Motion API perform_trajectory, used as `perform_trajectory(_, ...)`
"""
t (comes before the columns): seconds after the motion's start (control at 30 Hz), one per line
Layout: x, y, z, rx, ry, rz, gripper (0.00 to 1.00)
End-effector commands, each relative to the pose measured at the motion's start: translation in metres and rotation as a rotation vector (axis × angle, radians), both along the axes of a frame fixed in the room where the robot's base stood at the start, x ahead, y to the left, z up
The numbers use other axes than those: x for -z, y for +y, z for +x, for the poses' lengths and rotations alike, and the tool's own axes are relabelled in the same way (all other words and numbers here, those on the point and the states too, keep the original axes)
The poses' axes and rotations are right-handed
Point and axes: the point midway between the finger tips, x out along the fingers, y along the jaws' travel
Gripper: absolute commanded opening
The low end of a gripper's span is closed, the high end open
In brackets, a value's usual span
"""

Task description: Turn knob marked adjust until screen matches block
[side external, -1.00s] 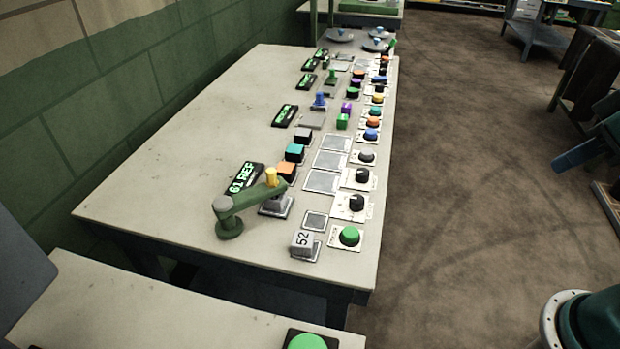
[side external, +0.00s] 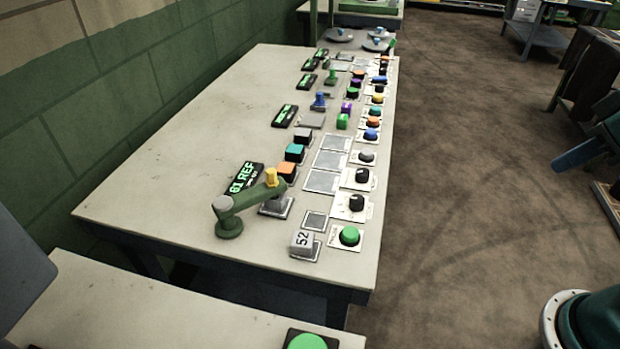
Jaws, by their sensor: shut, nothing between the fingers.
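A black screen with green characters (side external: 245,178) reads "61 REF" and lies on the table behind the small green arm. A pale block marked 52 (side external: 302,241) sits on a small plate near the table's near end. Several black knobs on white plates line the right edge: a near one (side external: 357,203), a middle one (side external: 362,176) and a farther one (side external: 367,157). The lettering on their plates is too small to read, so I cannot tell which is marked adjust. My gripper is not in view.
A green button (side external: 349,236) is near the front right corner. A green arm with a yellow top (side external: 248,200) stands left of the block. Coloured blocks, knobs and flat grey plates (side external: 321,181) fill the right side. The table's left side (side external: 170,170) is clear.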

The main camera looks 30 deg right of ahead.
Motion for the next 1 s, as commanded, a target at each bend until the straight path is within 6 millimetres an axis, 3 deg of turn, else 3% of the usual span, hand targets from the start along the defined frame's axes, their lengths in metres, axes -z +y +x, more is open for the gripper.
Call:
perform_trajectory(0.27,0.000,0.000,0.000,0.000,0.000,0.000,0.02)
perform_trajectory(0.53,-0.003,0.001,0.007,-0.025,0.014,-0.009,0.53)
perform_trajectory(0.77,-0.012,0.007,0.034,-0.113,0.063,-0.041,0.53)
perform_trajectory(1.0,-0.017,0.018,0.077,-0.253,0.133,-0.087,0.53)
